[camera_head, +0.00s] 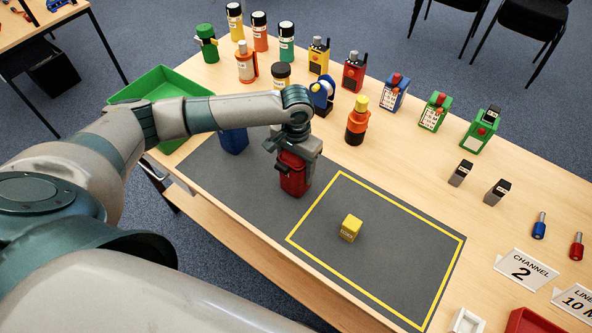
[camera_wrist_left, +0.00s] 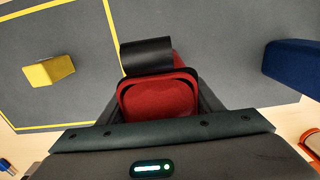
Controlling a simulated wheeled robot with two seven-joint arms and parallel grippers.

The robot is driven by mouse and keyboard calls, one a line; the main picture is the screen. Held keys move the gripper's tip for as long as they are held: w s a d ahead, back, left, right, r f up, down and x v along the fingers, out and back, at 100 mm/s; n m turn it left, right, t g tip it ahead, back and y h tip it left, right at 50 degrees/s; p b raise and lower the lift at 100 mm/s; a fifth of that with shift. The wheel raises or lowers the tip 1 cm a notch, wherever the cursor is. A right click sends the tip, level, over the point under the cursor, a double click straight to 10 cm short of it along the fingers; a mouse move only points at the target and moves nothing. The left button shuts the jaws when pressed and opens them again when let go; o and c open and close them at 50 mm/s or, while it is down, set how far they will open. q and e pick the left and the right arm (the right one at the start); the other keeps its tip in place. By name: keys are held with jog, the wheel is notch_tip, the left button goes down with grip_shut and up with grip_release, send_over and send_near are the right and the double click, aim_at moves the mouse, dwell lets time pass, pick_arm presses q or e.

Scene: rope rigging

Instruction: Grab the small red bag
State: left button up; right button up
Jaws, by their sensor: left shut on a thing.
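The small red bag (camera_head: 292,177) is on the grey mat, left of the yellow outlined area in the head view. It has a dark strap or handle (camera_wrist_left: 146,57) at one side. My left gripper (camera_head: 297,152) reaches down over the bag from above and is shut on it. In the left wrist view the red bag (camera_wrist_left: 158,99) sits between the dark fingers. From these views I cannot tell whether it touches the mat. My right gripper is not in view.
A yellow cube (camera_head: 350,227) sits inside the yellow outline. A blue bag (camera_head: 233,139) stands behind my left arm, near a green tray (camera_head: 160,84). Radios, bottles and flasks line the table's far side. An orange-black bottle (camera_head: 357,121) is right of the gripper.

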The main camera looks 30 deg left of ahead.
aim_at(298, 162)
pick_arm(q)
notch_tip(298, 162, up, 2)
jog(key=shift+w+r+b, duration=0.1)
jog(key=shift+r+b, duration=0.15)
jog(key=shift+b, duration=0.2)
jog(key=shift+d+r, duration=0.2)
jog(key=shift+r, duration=0.15)
jog(key=s+d+r+b, duration=0.1)
jog(key=d+r+b, duration=0.2)
jog(key=d+r, duration=0.4)
jog(key=d, duration=0.4)
jog(key=shift+s+d+f, duration=0.1)
jog(key=shift+s, duration=0.05)
